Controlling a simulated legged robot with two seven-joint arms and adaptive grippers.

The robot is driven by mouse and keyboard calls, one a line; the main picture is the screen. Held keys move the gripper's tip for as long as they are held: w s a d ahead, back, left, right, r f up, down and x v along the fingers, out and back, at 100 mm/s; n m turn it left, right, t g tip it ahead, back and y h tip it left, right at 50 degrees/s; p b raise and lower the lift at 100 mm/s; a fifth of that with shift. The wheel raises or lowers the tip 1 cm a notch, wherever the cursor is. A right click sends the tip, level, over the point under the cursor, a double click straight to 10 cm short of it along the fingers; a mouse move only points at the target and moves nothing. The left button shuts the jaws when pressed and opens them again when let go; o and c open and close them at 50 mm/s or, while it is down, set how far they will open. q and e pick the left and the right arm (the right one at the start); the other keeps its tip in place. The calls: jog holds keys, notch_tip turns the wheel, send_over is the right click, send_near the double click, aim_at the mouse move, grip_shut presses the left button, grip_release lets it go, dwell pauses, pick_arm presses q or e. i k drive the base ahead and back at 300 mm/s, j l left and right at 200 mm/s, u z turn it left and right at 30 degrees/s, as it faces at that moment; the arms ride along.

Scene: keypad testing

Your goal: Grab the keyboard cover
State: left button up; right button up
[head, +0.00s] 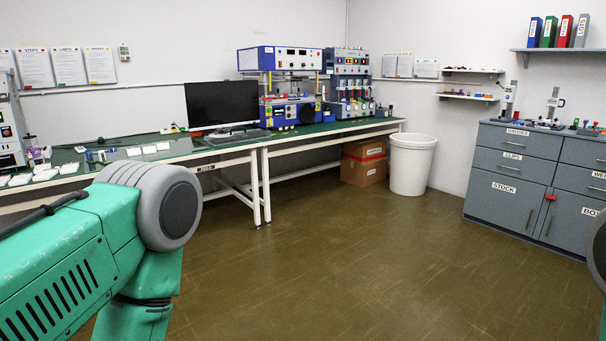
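I cannot make out a keyboard cover for certain. A dark, flat keyboard-like item (238,137) lies on the bench in front of the black monitor (223,104); whether it has a cover on it is too small to tell. White flat pieces lie at the bench's left end, too small to identify. My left arm, green with a grey joint, fills the lower left, but its gripper is out of view. Only a sliver of my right arm shows at the right edge, and its gripper is out of view too.
A long green-topped workbench (330,130) runs along the back and left, bearing blue test machines (290,85). A white bin (411,165) and cardboard boxes (364,170) stand at its right end. Grey cabinets (512,165) stand right. The brown floor (350,260) between is clear.

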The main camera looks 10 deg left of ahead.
aim_at(231, 138)
jog(key=i+j+u, duration=0.25)
jog(key=i, duration=0.7)
jog(key=i+u, duration=0.3)
jog(key=i, duration=3.05)
